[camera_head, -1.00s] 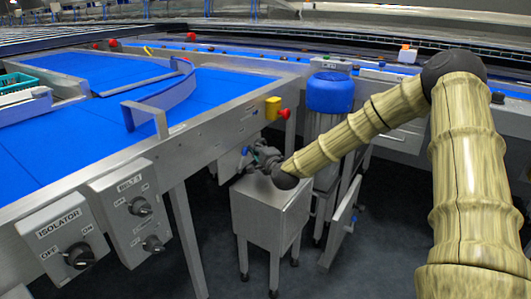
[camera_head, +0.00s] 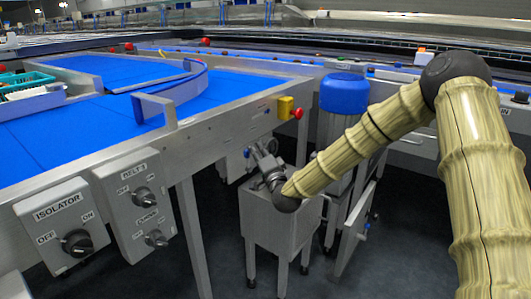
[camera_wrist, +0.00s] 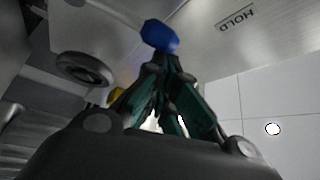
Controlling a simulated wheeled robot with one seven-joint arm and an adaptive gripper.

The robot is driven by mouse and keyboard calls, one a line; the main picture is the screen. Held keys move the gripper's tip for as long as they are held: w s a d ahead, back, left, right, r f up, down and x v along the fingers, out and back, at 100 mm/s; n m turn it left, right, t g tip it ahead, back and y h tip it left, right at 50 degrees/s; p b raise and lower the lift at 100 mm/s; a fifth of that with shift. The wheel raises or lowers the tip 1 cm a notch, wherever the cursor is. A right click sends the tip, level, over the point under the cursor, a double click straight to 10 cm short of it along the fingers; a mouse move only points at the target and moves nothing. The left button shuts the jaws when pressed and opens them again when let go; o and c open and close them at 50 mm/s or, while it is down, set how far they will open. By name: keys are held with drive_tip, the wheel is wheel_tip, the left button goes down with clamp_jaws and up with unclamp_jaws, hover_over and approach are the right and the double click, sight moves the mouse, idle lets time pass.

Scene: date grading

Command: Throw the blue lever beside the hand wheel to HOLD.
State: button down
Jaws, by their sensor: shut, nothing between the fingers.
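The blue lever knob (camera_wrist: 160,35) shows in the wrist view just beyond my fingertips, against the metal side panel. My gripper (camera_wrist: 168,66) is shut and empty, its tips touching or nearly touching the knob; I cannot tell which. The lever's shaft is hidden. The HOLD label (camera_wrist: 237,18) appears upside down to the right of the knob. The round hand wheel (camera_wrist: 83,72) is to the knob's left. In the head view my gripper (camera_head: 256,149) is beside the conveyor frame, with a small blue bit of the lever (camera_head: 246,153) at its tip.
A metal cabinet on legs (camera_head: 280,225) stands below my wrist. A yellow box with a red button (camera_head: 287,107) is on the frame above. ISOLATOR (camera_head: 62,226) and BELT panels (camera_head: 137,205) are at the left front.

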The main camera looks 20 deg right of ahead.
drive_tip(key=shift+s+a+f+n+t+y+b, duration=0.15)
drive_tip(key=shift+s+a+n+t+y+b, duration=0.25)
drive_tip(key=shift+n, duration=0.5)
drive_tip(key=shift+s+a+f+n+t+y+b, duration=0.1)
drive_tip(key=shift+s+a+n+t+y+b, duration=0.25)
drive_tip(key=shift+n, duration=0.55)
drive_tip(key=shift+a, duration=0.15)
